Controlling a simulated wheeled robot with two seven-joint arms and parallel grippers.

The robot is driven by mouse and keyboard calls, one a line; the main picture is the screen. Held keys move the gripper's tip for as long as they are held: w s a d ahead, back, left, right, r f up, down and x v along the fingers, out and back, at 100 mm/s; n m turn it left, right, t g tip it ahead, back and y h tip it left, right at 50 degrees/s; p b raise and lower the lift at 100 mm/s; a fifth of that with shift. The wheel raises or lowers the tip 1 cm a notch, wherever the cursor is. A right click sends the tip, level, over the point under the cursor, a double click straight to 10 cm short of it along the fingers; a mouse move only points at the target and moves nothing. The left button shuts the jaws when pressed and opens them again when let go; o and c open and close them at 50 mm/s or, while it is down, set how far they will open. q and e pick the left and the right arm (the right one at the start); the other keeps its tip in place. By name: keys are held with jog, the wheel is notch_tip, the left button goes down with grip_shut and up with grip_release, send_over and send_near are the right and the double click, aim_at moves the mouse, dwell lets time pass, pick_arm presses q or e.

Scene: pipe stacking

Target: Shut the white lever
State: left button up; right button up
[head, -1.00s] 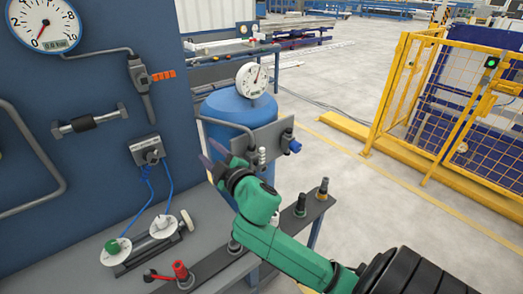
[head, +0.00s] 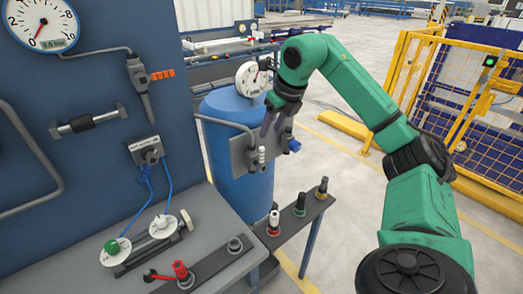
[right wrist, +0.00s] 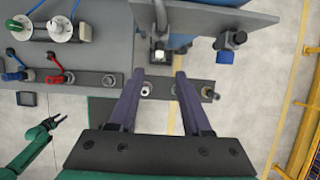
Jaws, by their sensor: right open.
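A small white lever (head: 261,155) sits on a grey plate (head: 240,160) in front of the blue tank. In the right wrist view the white lever (right wrist: 159,54) lies just beyond the fingertips, in line with the gap between them. My right gripper (head: 272,131) is open and empty, its purple fingers pointing down close to the plate, above the lever. It also shows in the right wrist view (right wrist: 159,75). I cannot tell whether a finger touches anything. My left gripper (right wrist: 57,119) shows small at the lower left of the right wrist view, too small to read.
A blue fitting (head: 294,145) is right of the lever. A round gauge (head: 252,79) stands above the plate.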

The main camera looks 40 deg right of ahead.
aim_at(263, 148)
jog(key=p+x, duration=0.1)
jog(key=x, duration=1)
jog(key=shift+w, duration=0.1)
jog(key=shift+c, duration=0.3)
jog(key=shift+r, duration=0.1)
grip_shut()
dwell(0.4)
